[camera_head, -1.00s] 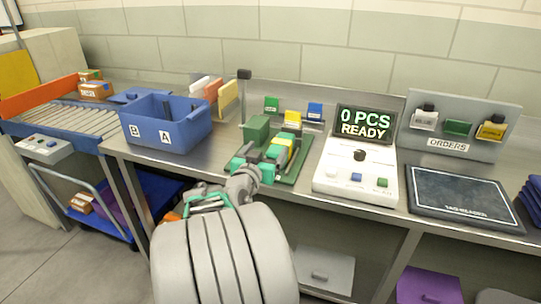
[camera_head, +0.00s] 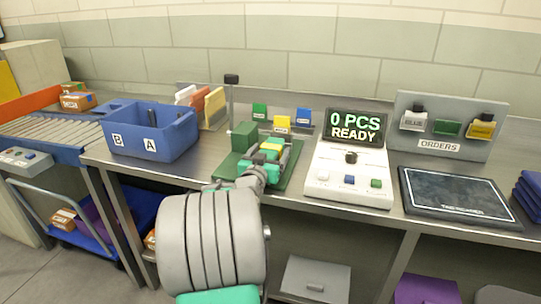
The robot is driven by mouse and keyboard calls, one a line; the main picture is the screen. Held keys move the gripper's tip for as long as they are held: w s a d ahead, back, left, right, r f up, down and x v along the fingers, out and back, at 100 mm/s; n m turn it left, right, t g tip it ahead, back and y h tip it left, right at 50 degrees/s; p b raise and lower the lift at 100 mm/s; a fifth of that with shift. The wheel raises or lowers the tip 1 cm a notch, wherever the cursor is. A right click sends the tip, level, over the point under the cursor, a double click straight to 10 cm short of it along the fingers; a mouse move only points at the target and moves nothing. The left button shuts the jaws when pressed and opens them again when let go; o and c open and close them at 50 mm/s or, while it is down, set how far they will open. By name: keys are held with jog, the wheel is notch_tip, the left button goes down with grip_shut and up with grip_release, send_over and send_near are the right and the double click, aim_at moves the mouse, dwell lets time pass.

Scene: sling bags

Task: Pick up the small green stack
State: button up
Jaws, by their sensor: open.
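A dark green block-like stack (camera_head: 244,137) stands at the back left of a green mat (camera_head: 226,168) on the metal bench. My gripper (camera_head: 270,154) is over the middle of the mat, right of and nearer than the green stack. Its jaws are open. Other small green parts near the fingers are hard to tell from the gripper itself. Small green (camera_head: 260,111), yellow (camera_head: 282,124) and blue (camera_head: 304,117) cards stand behind the mat.
A blue bin (camera_head: 180,143) marked A and B stands to the left, with upright folders (camera_head: 214,106) behind it. A counter reading "0 PCS READY" (camera_head: 340,187) stands right, then a dark tag reader (camera_head: 455,194) and orders board (camera_head: 478,150).

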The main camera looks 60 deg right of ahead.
jog(key=shift+d, duration=0.1)
jog(key=shift+c, duration=0.4)
jog(key=shift+r, duration=0.1)
grip_shut()
dwell(0.3)
